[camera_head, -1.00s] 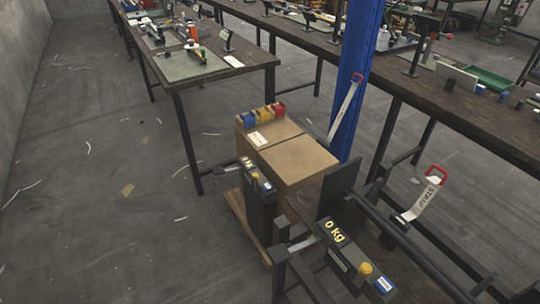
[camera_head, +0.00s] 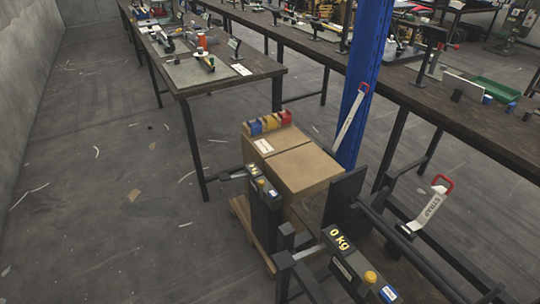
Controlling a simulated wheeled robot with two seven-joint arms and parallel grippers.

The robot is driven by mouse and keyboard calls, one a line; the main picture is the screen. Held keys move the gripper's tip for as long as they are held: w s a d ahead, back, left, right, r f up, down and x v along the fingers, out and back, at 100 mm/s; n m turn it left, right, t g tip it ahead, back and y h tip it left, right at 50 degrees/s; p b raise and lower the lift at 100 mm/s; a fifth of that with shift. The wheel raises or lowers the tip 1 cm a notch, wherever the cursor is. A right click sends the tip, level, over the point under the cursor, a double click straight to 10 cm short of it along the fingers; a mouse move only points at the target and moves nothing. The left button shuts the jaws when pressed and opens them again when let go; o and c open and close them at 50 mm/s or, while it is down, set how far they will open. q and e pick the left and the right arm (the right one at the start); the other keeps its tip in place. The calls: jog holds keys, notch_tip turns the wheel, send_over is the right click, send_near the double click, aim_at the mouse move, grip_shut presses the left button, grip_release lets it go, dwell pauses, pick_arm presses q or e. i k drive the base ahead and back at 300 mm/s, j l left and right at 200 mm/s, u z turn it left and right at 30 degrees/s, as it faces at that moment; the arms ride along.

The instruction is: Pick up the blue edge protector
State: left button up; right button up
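A small blue piece (camera_head: 255,128), which looks like the blue edge protector, stands at the left end of a short row on top of the cardboard boxes. A yellow piece (camera_head: 269,123) and a red piece (camera_head: 285,117) stand beside it in the same row. The row sits at the far edge of the cardboard box (camera_head: 305,170). Neither of my grippers is in view, and nothing visible is touching the row.
Dark equipment with a "0 kg" display (camera_head: 340,238) stands in front of the boxes. A white strap (camera_head: 432,210) with a red handle is at the right. A blue post (camera_head: 362,75) rises behind the boxes. Workbenches line the back. The floor at left is mostly clear.

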aim_at(255, 127)
jog(key=k+z, duration=0.45)
jog(key=i+j+z, duration=0.5)
jog(key=j, duration=0.3)
jog(key=i+j+z, duration=0.25)
jog(key=j, duration=0.2)
jog(key=i, duration=0.05)
